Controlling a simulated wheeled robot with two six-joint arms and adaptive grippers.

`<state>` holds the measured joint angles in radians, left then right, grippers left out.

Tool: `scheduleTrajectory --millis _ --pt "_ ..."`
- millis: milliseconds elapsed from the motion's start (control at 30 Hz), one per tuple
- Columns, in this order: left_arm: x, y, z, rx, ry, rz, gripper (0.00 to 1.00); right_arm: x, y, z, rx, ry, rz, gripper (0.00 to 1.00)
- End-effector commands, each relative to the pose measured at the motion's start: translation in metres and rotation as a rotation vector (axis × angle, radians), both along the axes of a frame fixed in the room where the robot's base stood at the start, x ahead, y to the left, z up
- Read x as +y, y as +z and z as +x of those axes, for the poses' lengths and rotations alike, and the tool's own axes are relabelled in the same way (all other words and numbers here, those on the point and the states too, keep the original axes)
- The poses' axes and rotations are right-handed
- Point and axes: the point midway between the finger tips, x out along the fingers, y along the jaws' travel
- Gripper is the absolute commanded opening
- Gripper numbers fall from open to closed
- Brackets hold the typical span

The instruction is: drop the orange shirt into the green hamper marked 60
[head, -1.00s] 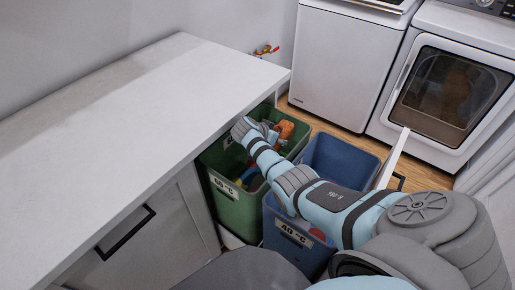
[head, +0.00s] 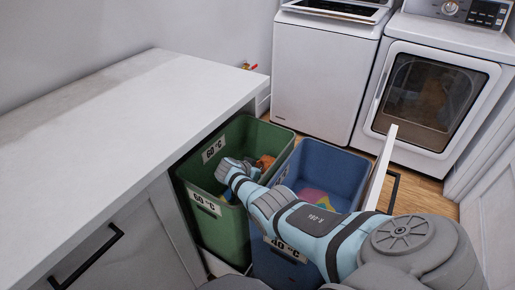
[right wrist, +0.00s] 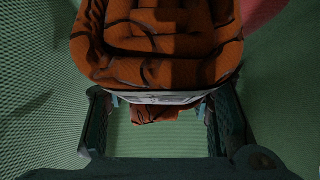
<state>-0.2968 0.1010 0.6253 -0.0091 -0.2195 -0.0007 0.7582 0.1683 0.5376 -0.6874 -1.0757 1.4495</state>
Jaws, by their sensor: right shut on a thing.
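The orange shirt (head: 265,162), with dark lines on it, is inside the green hamper (head: 228,235), whose labels read 60 °C. In the right wrist view the orange shirt (right wrist: 155,45) is bunched up, and part of it shows between the fingers. My right gripper (right wrist: 160,108) is shut on the shirt, with green mesh hamper walls around it. In the head view my right arm reaches over the blue hamper into the green one, and its fingers are hidden. My left gripper is not in view.
The blue hamper (head: 325,165), marked 40 °C, stands right beside the green one and holds pink and yellow cloth. A white counter (head: 110,130) borders the green hamper on the left. A white panel (head: 384,165) stands at the right. Washer (head: 320,80) and dryer (head: 435,90) are behind.

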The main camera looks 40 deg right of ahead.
Motion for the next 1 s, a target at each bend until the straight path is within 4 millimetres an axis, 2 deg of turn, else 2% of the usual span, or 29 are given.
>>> scheduleTrajectory --millis 400,433,533,567,867,1000 --pt "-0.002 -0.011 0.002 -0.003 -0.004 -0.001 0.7 0.0 -0.01 0.0 0.002 0.001 0.001 0.07" --pt "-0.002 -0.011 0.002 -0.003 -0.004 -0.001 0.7 0.0 -0.011 -0.001 0.003 0.001 0.001 0.49" --pt "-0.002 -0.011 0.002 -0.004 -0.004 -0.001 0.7 0.001 -0.012 -0.001 0.005 0.001 0.001 0.65" --pt "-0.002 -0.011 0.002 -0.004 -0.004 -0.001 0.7 0.001 -0.012 -0.001 0.005 0.001 0.002 0.68" --pt "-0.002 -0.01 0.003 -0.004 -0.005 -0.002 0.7 0.002 -0.013 -0.002 0.008 0.001 0.002 0.68" --pt "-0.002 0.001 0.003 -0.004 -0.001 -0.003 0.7 0.001 -0.002 -0.003 0.008 0.001 0.002 0.68"
